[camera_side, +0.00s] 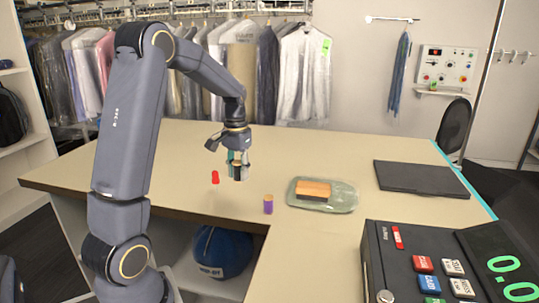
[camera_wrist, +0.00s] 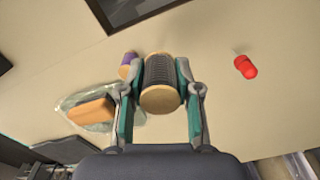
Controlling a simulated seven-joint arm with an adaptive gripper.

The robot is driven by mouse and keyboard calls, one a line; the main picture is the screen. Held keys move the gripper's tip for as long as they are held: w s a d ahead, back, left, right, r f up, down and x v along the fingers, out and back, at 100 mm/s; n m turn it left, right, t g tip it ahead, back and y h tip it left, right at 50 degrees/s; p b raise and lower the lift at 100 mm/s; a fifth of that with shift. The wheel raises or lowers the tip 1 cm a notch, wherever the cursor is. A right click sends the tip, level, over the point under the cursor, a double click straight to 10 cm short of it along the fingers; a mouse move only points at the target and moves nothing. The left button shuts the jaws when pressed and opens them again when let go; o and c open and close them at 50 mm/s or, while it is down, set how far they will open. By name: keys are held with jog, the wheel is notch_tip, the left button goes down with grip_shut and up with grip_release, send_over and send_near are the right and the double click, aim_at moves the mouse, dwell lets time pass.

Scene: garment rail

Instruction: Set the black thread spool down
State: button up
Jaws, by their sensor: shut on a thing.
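My gripper (camera_side: 238,166) is shut on the black thread spool (camera_side: 237,173), over the beige table (camera_side: 400,218). In the wrist view the black spool (camera_wrist: 161,80) sits between the two teal-lined fingers of my gripper (camera_wrist: 159,92), with its pale wooden end toward the camera. In the side view the fingers hide part of the spool. I cannot tell for sure whether its lower end touches the table.
A purple spool (camera_side: 268,204) and a red object (camera_side: 215,178) stand near the held spool. A wooden-backed brush (camera_side: 313,189) lies on a clear bag (camera_side: 345,197). A dark flat panel (camera_side: 420,177) and a cash register (camera_side: 400,240) are further right.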

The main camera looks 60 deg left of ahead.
jog(key=w+d+f+m, duration=0.1)
jog(key=d+f, duration=0.2)
jog(key=d, duration=0.4)
jog(key=w+d+f+m, duration=0.1)
jog(key=d+f+m, duration=0.1)
jog(key=d, duration=0.6)
jog(key=w+d+f+m, duration=0.1)
jog(key=d+f, duration=0.3)
jog(key=d, duration=0.4)
jog(key=shift+w+d+f+m, duration=0.15)
jog(key=shift+w+f+m, duration=0.2)
jog(key=shift+m, duration=0.35)
jog(key=shift+w, duration=0.35)
jog(key=shift+r+n, duration=0.1)
jog(key=shift+n, duration=0.2)
